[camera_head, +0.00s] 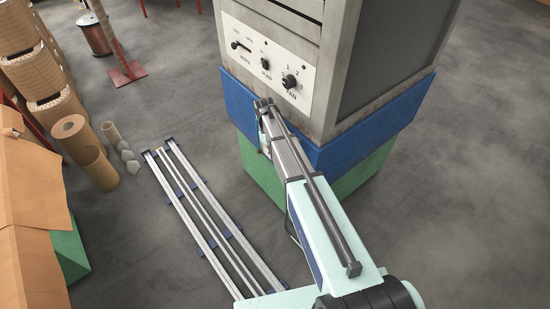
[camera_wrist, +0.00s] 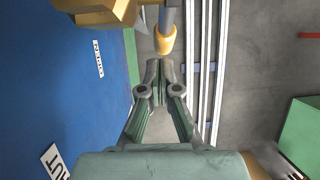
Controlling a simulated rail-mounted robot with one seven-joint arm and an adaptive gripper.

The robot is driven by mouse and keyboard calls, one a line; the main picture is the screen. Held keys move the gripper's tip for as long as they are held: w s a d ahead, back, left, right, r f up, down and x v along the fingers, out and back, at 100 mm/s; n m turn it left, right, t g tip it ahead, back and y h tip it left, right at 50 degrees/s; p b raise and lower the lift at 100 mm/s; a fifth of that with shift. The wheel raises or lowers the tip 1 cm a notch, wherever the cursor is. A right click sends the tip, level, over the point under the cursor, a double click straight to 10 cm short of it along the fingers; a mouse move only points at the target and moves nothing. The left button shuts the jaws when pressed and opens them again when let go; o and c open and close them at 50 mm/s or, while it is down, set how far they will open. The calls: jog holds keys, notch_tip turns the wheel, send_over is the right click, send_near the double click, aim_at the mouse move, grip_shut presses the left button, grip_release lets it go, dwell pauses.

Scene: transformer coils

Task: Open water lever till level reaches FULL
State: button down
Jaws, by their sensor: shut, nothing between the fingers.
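In the wrist view, a grey rod with a yellow-orange tip (camera_wrist: 165,38), apparently the water lever, hangs just beyond my gripper (camera_wrist: 160,68). A brass-coloured fitting (camera_wrist: 100,12) juts from the blue panel (camera_wrist: 60,90) at the top left. In the head view my gripper (camera_head: 263,104) is beside the blue base, and the lever is hidden there. No level gauge shows in either view.
A grey cabinet (camera_head: 390,60) with a switch panel (camera_head: 268,60) rises above the blue base (camera_head: 370,120) and green pedestal (camera_head: 255,175). Metal rails (camera_head: 205,215) lie on the floor to the left. Brown rolls (camera_head: 90,160) stand farther left. Floor at right is clear.

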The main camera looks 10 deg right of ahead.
jog(key=w+a+r+b, duration=0.35)
jog(key=w+r, duration=0.35)
jog(key=w, duration=0.3)
jog(key=s+a+f+n+t+h+b, duration=0.1)
jog(key=s+a+f+h+b, duration=0.3)
jog(key=s+a+f+b, duration=0.3)
jog(key=s+a+f+t+h+b, duration=0.25)
jog(key=s+a+f+b, duration=0.35)
jog(key=f, duration=0.4)
notch_tip(320, 180, up, 11)
jog(key=s+d+m+t+h+b, duration=0.1)
jog(key=d+m+t+h+b, duration=0.2)
jog(key=m+t+h+b, duration=0.4)
jog(key=w+d+f+h+p, duration=0.1)
jog(key=d+f+p, duration=0.1)
jog(key=d, duration=0.9)
jog(key=shift+f+n+t+p, duration=0.15)
jog(key=shift+n+t+p, duration=0.3)
jog(key=shift+p, duration=0.25)
